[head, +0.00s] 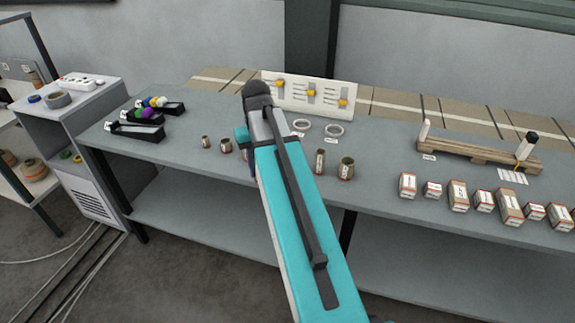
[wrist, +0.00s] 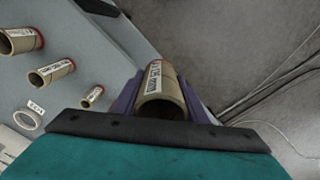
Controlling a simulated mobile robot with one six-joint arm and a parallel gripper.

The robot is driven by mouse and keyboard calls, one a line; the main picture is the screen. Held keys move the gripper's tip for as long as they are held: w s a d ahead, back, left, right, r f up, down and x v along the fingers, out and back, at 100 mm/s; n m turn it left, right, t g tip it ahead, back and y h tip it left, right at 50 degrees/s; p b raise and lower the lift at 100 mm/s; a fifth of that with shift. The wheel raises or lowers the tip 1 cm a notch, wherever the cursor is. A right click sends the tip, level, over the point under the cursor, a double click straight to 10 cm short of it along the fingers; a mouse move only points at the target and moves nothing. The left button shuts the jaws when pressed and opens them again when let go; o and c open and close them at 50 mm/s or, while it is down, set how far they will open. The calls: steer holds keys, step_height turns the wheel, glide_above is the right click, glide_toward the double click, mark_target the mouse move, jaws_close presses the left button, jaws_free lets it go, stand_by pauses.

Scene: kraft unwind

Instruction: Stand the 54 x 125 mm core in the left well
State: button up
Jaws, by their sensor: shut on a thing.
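My gripper (wrist: 163,80) has its two purple fingers on either side of a brown cardboard core (wrist: 161,108) and is shut on it. The core's open end faces the wrist camera. Its white label is too small to read surely. Two white rings lie on the bench behind my arm, the left ring (head: 301,124) and the right ring (head: 334,129). They look like the wells, and no core stands in either. One ring (wrist: 28,120) with a label also shows in the wrist view.
Loose cores stand on the bench: two small ones left of my arm (head: 226,146) and two to its right (head: 346,168). A white panel with yellow knobs (head: 312,92) stands behind the rings. Several boxes (head: 458,195) and a wooden rack (head: 470,152) occupy the right.

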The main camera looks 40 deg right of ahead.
steer(key=w+a+r+n+p, duration=0.1)
steer(key=w+a+n, duration=0.3)
steer(key=a, duration=0.6)
steer(key=w+a+r+n+p, duration=0.1)
steer(key=w+a+n, duration=0.2)
steer(key=a, duration=0.8)
steer(key=shift+w+n+p, duration=0.35)
steer(key=shift+n, duration=0.45)
